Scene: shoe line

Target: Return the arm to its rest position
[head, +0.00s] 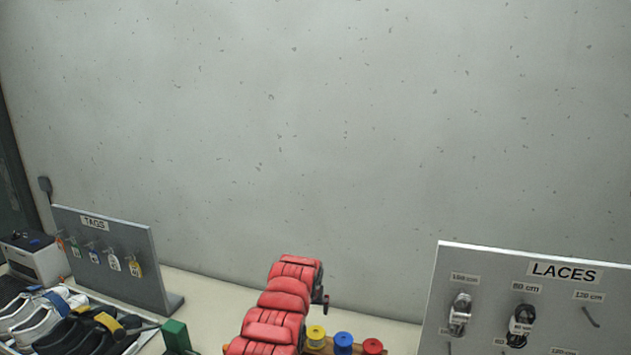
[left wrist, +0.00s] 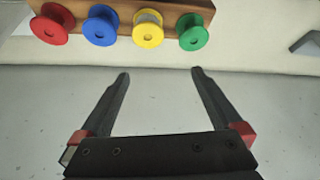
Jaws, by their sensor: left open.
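My left gripper (left wrist: 160,72) is open in the left wrist view. Its two dark fingers are well apart, with nothing between them, against a plain grey surface. In the head view the red segmented arm (head: 276,308) rises from the bottom middle in front of the wall. The gripper's fingers cannot be made out clearly there. My right gripper is in neither view.
A wooden rack (left wrist: 180,8) holds red, blue, yellow and green spools; the arm hides part of it in the head view. A TAGS board (head: 120,262), shoes (head: 40,312) and a green block (head: 175,335) are left. A LACES board (head: 470,270) stands right.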

